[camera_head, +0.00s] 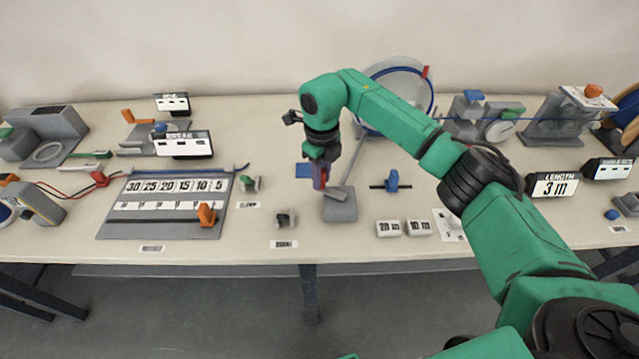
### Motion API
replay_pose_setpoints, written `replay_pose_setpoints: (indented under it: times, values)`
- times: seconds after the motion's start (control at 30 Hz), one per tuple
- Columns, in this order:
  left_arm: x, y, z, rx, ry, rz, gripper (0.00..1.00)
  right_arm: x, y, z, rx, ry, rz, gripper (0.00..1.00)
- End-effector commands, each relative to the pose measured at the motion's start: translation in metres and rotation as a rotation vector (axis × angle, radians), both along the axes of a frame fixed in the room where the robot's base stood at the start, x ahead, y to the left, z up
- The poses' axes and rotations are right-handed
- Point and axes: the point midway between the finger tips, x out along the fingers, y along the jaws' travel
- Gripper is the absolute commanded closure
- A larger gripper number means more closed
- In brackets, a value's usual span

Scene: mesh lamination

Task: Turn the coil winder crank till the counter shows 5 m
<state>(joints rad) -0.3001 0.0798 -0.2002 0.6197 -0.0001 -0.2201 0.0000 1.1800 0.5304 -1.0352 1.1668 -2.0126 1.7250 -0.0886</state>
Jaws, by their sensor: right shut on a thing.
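The length counter (553,186) at the right reads 3 m. The coil winder drum (400,92), a pale disc with blue cable and a red tab, stands at the back behind my right arm. A grey block (341,210) with a slanted grey crank arm on top sits near the front middle of the table. My right gripper (321,180) points down just left of and above this block. It is shut on an upright reddish handle (319,178) that appears to be the crank's grip; the fingers partly hide it. My left gripper is not in view.
A numbered board (168,225) with an orange clamp lies left. Small blocks marked 20 m and 10 m (403,228) sit right of the crank. A blue-handled part (391,181) stands close by. Blue cable runs to grey guides at the back right. My right arm covers the right-centre.

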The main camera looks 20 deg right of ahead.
Motion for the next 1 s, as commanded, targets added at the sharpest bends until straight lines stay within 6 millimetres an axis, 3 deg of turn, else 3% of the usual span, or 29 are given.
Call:
replay_pose_setpoints:
  times: [1.0]
  values:
    - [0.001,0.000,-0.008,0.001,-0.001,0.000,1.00,0.017,-0.043,0.003,0.003,-0.006,-0.909,1.00]
